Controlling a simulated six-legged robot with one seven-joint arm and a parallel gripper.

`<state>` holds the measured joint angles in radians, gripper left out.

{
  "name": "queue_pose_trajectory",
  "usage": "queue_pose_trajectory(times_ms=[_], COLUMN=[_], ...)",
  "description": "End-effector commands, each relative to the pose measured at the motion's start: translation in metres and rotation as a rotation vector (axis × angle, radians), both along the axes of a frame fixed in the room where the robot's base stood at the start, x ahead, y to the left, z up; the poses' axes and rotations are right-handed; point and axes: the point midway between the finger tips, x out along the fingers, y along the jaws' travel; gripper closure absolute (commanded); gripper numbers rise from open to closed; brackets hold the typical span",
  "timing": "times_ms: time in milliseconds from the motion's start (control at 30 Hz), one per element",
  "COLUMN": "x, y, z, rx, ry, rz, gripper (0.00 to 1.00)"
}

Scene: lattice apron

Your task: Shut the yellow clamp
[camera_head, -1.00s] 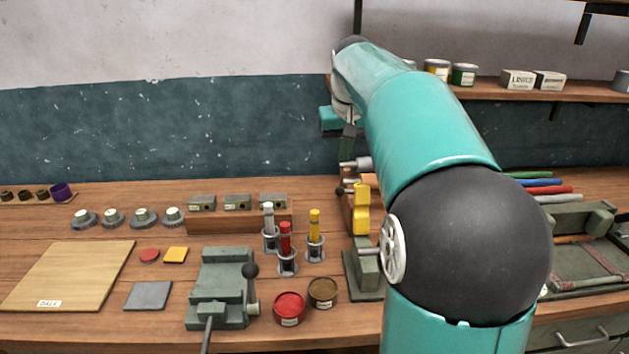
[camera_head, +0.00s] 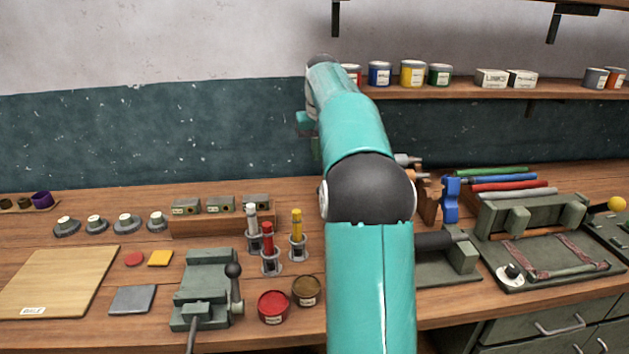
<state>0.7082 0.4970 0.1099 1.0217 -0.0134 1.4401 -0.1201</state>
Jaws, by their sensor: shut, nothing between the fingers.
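No whole clamp in yellow shows clearly. A yellow ball (camera_head: 617,204) sits on a dark green fixture (camera_head: 606,232) cut off at the right edge; I cannot tell if it belongs to the yellow clamp. A blue upright piece (camera_head: 450,200), shaped like the yellow piece seen earlier, stands at the wooden rack (camera_head: 428,200) right of my arm. That yellow piece does not show now; my arm covers its area. My arm reaches away over the bench, its far end high before the dark wall. My gripper's fingers are not visible.
A green vise (camera_head: 207,285) with a black-knobbed lever stands left of my arm. Red (camera_head: 273,306) and brown tins are beside it. Holders with coloured pegs (camera_head: 268,240) stand behind. A shelf (camera_head: 470,93) with tins overhangs the right. A green tray (camera_head: 550,262) lies right.

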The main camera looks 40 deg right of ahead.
Motion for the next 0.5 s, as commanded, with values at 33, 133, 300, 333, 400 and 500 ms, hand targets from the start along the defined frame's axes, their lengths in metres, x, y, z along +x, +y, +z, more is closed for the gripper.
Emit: queue_pose_trajectory(times_ms=[33, 133, 300, 333, 400, 500], x=[0.0, 0.004, 0.01, 0.011, 0.014, 0.0], y=[-0.001, -0.002, -0.004, -0.005, -0.005, 0.003], z=[-0.009, -0.028, -0.061, -0.067, -0.081, -0.075], rx=[0.002, 0.002, 0.0, 0.001, 0.002, -0.002], ry=[0.003, 0.002, 0.002, 0.003, 0.002, -0.001], rz=[-0.001, -0.001, 0.0, 0.0, 0.001, 0.002], gripper=[1.0, 1.0, 1.0, 1.0, 1.0, 1.0])
